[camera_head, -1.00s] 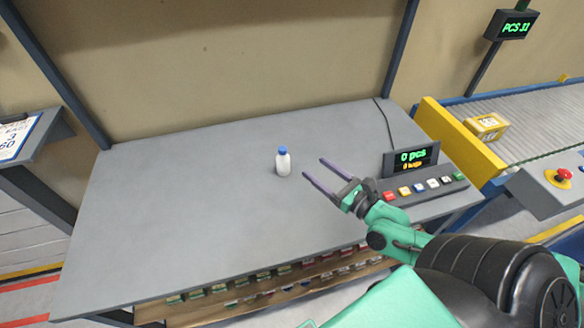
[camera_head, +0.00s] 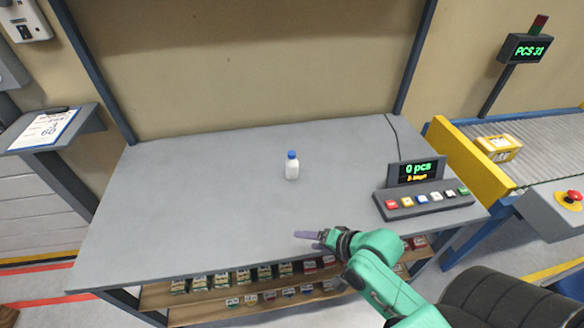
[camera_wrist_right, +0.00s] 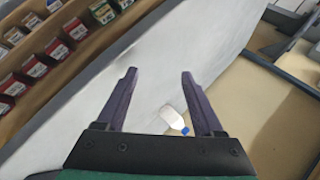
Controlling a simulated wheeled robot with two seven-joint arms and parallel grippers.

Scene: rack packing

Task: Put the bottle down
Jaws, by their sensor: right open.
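A small white bottle with a blue cap (camera_head: 292,166) stands upright on the grey table (camera_head: 180,200), around the middle and toward the back. My right gripper (camera_head: 308,236) is over the front part of the table, nearer to me than the bottle and apart from it. In the right wrist view its two fingers (camera_wrist_right: 158,78) are spread with nothing between them. The bottle (camera_wrist_right: 173,118) shows there beyond the fingers, close to the right finger in the picture. My left gripper is not in view.
A button panel with a display (camera_head: 420,200) stands at the table's right. Shelves below the front edge hold several small boxes (camera_head: 240,276). A conveyor with a yellow box (camera_head: 498,147) is at the right. The table's left half is clear.

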